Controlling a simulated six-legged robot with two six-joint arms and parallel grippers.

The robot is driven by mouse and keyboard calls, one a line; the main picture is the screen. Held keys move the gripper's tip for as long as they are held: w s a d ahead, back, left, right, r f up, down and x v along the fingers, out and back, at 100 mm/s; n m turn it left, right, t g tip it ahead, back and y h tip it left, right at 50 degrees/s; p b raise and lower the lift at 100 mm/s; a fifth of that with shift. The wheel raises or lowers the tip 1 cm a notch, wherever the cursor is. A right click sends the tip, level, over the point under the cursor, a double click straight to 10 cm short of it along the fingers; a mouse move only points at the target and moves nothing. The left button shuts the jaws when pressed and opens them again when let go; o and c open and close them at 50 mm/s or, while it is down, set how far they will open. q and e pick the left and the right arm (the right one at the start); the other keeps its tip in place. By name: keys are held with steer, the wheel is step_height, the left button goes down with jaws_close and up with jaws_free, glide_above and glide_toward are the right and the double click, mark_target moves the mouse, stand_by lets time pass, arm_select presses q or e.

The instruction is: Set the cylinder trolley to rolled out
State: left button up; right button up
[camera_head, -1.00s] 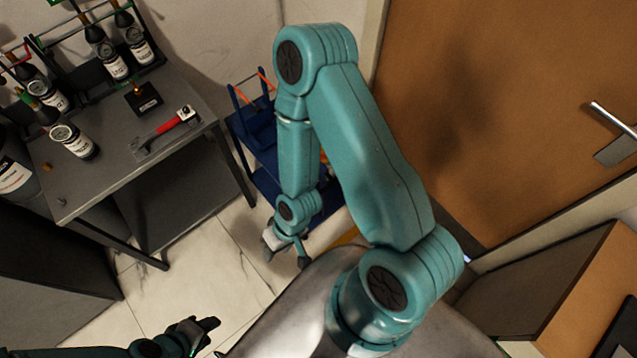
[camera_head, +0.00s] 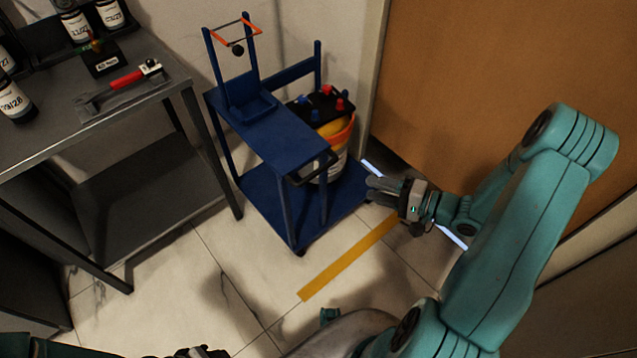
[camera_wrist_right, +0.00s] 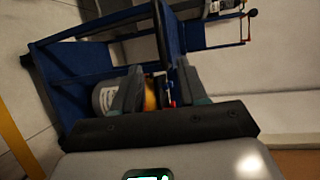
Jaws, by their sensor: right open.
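The blue cylinder trolley (camera_head: 262,140) stands on the tiled floor against the wall, between the grey bench and the door. It has a raised shelf, a lower deck and an orange-edged frame at its top. A yellow and white container (camera_head: 335,145) sits on its lower deck. My right gripper (camera_head: 375,190) is open and empty, just right of the trolley's lower deck. In the right wrist view the trolley (camera_wrist_right: 75,70) lies beyond the open fingers (camera_wrist_right: 155,85). My left gripper (camera_head: 200,352) is at the bottom edge; its jaws are too dark and cut off to read.
A grey bench (camera_head: 100,135) with bottles and a red-handled tool (camera_head: 125,80) stands at the left. A yellow floor strip (camera_head: 345,260) runs in front of the trolley. A brown door (camera_head: 470,70) is at the right. The tiles before the trolley are mostly clear.

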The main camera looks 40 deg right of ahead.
mark_target(318, 171)
steer(key=b+x, duration=0.3)
steer(key=x, duration=1.3)
steer(key=shift+w+a, duration=0.1)
steer(key=shift+w, duration=0.05)
steer(key=shift+c, duration=0.2)
jaws_close()
